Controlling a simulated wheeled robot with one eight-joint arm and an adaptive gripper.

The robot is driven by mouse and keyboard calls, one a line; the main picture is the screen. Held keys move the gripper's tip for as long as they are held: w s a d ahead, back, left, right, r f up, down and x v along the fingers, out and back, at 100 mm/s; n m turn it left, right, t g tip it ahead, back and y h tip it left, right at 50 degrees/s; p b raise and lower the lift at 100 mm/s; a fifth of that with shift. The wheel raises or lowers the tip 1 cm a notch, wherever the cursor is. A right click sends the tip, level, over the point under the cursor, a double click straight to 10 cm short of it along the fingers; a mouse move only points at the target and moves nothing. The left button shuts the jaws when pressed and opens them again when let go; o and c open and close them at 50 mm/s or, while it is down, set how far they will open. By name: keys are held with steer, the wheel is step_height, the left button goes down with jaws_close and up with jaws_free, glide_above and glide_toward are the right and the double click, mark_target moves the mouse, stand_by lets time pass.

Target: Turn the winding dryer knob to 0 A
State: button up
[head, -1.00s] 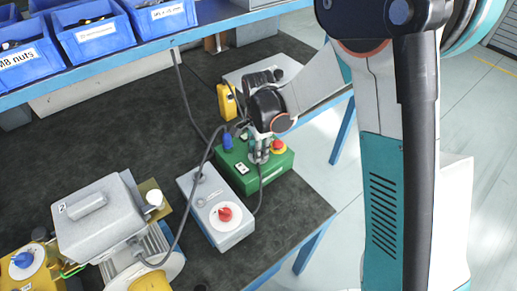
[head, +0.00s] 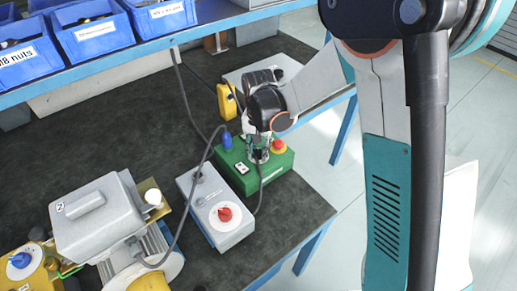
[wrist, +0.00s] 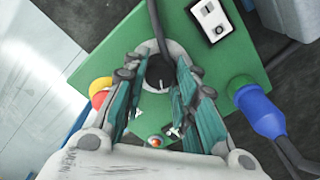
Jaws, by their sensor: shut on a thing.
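My gripper (head: 259,156) points down over the green box (head: 277,169) near the bench's right edge. In the wrist view its two teal fingers (wrist: 158,80) are closed in on a dark round knob (wrist: 161,72) with a white pointer line. The knob sits on a pale round dial plate (wrist: 149,50) on the green top. The fingers cover much of the dial, and its figures cannot be read. In the head view the knob is mostly hidden by my gripper.
The green box also bears a red-and-yellow stop button (head: 279,147), a rocker switch (head: 241,168) and a small lamp (wrist: 156,141). A blue plug (head: 227,141) with a cable stands close by. A grey box with a red knob (head: 225,214) is in front.

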steer(key=n, duration=0.4)
steer(key=shift+n, duration=0.3)
steer(key=n, duration=0.3)
steer(key=shift+n, duration=0.4)
steer(key=n, duration=1.2)
steer(key=shift+n+b, duration=0.3)
steer(key=n, duration=0.3)
steer(key=shift+n, duration=0.3)
steer(key=n, duration=0.4)
steer(key=shift+n, duration=2.2)
steer(key=shift+o, duration=0.2)
